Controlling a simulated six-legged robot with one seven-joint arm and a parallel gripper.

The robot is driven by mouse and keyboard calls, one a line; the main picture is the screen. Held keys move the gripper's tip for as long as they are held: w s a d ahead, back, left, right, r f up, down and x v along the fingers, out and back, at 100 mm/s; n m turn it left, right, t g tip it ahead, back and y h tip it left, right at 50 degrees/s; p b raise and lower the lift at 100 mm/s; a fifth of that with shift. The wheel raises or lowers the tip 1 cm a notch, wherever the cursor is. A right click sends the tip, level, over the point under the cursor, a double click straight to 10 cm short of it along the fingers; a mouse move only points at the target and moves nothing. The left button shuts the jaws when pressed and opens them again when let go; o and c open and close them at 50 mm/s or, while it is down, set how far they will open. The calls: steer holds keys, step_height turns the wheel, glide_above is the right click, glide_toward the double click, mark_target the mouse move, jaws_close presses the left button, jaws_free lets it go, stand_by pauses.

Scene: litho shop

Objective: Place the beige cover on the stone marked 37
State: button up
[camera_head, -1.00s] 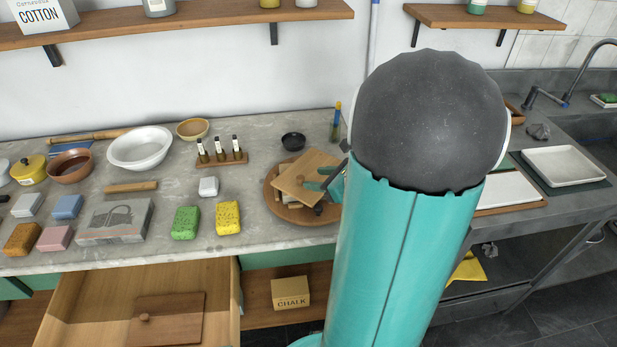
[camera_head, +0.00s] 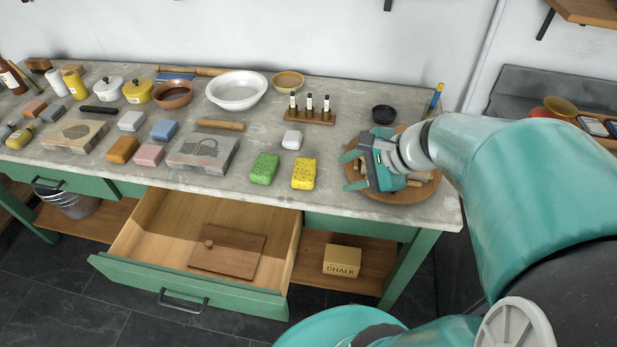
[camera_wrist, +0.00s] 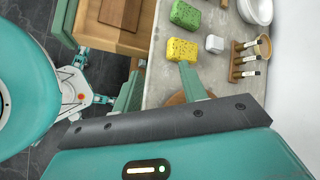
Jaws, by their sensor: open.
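My gripper (camera_head: 352,170) is open, its teal fingers pointing left over the round wooden tray (camera_head: 425,188) at the right of the counter. It holds nothing that I can see. In the wrist view its fingers (camera_wrist: 162,82) reach toward the yellow sponge. I cannot make out a beige cover now; the gripper hides much of the tray. A brown wooden lid with a knob (camera_head: 228,250) lies flat in the open drawer. Two grey stone slabs lie on the counter, one with an arched drawing (camera_head: 203,153) and one further left (camera_head: 75,135). I cannot read a 37 on either.
A green sponge (camera_head: 264,168) and a yellow sponge (camera_head: 304,173) lie left of my gripper. A bottle rack (camera_head: 310,117) and black bowl (camera_head: 383,114) stand behind. The open drawer (camera_head: 180,278) juts out in front. The chalk box (camera_head: 342,261) sits on the lower shelf.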

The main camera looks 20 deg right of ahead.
steer(key=s+a+r+n+h, duration=0.2)
steer(key=a+n, duration=0.4)
steer(key=n, duration=0.3)
steer(key=s+a+r+n+g+h, duration=0.1)
steer(key=s+a+r+n+h, duration=0.2)
steer(key=n, duration=0.7)
steer(key=a+r, duration=0.1)
steer(key=a, duration=0.1)
steer(key=shift+s+a, duration=0.15)
steer(key=shift+a, duration=0.2)
